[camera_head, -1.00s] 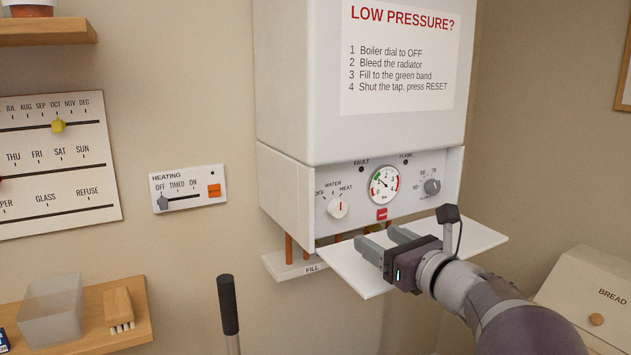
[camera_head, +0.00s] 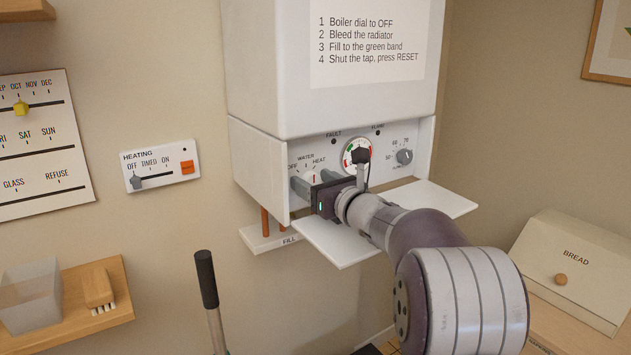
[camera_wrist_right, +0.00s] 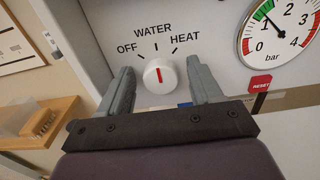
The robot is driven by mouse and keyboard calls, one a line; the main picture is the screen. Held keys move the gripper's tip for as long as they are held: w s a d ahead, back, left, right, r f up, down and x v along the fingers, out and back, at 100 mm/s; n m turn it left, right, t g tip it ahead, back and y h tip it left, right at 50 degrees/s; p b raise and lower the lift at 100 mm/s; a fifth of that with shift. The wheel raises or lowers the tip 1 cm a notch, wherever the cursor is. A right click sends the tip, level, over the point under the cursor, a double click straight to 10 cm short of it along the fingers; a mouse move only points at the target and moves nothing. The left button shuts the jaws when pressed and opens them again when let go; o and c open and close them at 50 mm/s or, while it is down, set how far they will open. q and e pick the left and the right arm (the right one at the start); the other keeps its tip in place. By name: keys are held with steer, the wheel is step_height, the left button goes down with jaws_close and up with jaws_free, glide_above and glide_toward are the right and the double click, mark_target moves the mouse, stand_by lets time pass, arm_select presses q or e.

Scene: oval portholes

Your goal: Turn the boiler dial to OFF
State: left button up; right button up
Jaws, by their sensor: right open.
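The boiler dial, a round white knob with a red line, shows in the wrist view (camera_wrist_right: 160,76). The line stands roughly upright, towards WATER. OFF is printed at its upper left and HEAT at its upper right. In the head view the dial (camera_head: 313,178) is partly hidden by my right gripper (camera_head: 309,182). In the wrist view my right gripper (camera_wrist_right: 163,85) is open, with one finger on each side of the dial and a visible gap on both sides. The dial is on the lower panel of the white boiler (camera_head: 262,165). My left gripper is not in view.
Right of the dial are a pressure gauge (camera_wrist_right: 283,30), a red RESET button (camera_wrist_right: 260,83) and a grey temperature knob (camera_head: 404,156). A white flap (camera_head: 440,200) juts out below the panel, under my right arm. A heating slider panel (camera_head: 160,166) is on the wall left.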

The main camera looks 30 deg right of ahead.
steer(key=shift+w, duration=0.1)
steer(key=c, duration=1)
steer(key=shift+f+n+b, duration=0.25)
steer(key=shift+n+b, duration=0.15)
steer(key=shift+b, duration=0.45)
steer(key=shift+c, duration=0.2)
steer(key=shift+a+r+n+b, duration=0.1)
steer(key=shift+n+b, duration=4.1)
steer(key=shift+b, duration=0.95)
steer(key=o, duration=1)
steer(key=shift+o, duration=0.2)
